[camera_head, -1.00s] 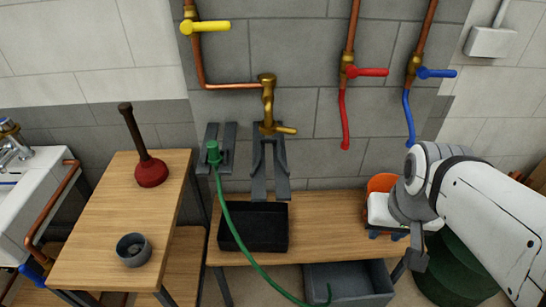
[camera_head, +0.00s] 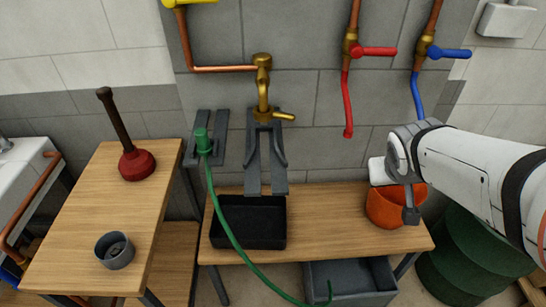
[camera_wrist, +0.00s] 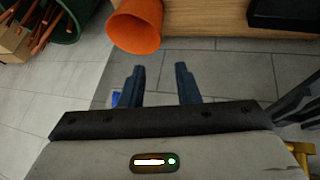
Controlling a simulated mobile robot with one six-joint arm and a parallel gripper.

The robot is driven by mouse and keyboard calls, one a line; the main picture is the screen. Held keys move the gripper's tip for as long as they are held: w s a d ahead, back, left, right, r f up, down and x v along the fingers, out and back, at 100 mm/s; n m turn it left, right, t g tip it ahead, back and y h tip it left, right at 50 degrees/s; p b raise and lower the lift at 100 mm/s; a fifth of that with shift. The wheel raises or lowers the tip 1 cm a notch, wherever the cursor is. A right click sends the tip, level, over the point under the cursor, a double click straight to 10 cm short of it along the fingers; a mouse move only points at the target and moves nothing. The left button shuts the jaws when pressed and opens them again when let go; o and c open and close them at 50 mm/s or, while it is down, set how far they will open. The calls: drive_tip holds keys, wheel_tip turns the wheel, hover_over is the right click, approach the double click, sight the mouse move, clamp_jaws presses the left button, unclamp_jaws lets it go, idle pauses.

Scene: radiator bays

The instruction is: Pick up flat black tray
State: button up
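The flat black tray (camera_head: 250,241) lies on the left part of the low wooden bench, below the brass tap. Its dark inside looks empty. Part of it also shows at the top right of the wrist view (camera_wrist: 284,16). In the head view my white hand is to the right of the tray, beside the orange bucket, well apart from the tray.
The orange bucket (camera_head: 385,208) stands on the bench's right part. A green hose (camera_head: 224,220) hangs across the tray's left front. A grey bin (camera_head: 350,283) is below the bench. The brass tap (camera_head: 263,85) and grey bracket (camera_head: 265,160) are above the tray. Bench between tray and bucket is clear.

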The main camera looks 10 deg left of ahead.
drive_tip(key=w+a+f+n+t+y+b, duration=0.2)
drive_tip(key=w+a+f+n+y+b, duration=0.15)
drive_tip(key=w+a+f+b, duration=0.3)
drive_tip(key=w+a+f+n+t+y+b, duration=0.25)
drive_tip(key=w+f+n+b, duration=0.25)
drive_tip(key=w+f, duration=0.35)
drive_tip(key=s+a+f+n+g+y+b, duration=0.2)
drive_tip(key=a+f+n+g+y+b, duration=0.5)
drive_tip(key=a+f, duration=0.55)
drive_tip(key=s+a+f+g+b, duration=0.1)
drive_tip(key=s+f, duration=0.1)
drive_tip(key=s+a+f+n+g+y+b, duration=0.1)
drive_tip(key=s+f+g+b, duration=0.1)
drive_tip(key=s+f, duration=0.1)
drive_tip(key=s+a+f+n+g+y+b, duration=0.1)
drive_tip(key=s+f+g+b, duration=0.1)
drive_tip(key=f, duration=0.1)
drive_tip(key=shift+s, duration=0.4)
drive_tip(key=shift+n+g, duration=0.25)
drive_tip(key=shift+g, duration=0.2)
drive_tip(key=b+x, duration=0.2)
drive_tip(key=x, duration=0.1)
drive_tip(key=s+b+x, duration=0.1)
drive_tip(key=b+x, duration=0.1)
drive_tip(key=x, duration=0.1)
drive_tip(key=shift+s+a, duration=0.3)
drive_tip(key=shift+a, duration=0.6)
drive_tip(key=shift+c, duration=0.3)
clamp_jaws()
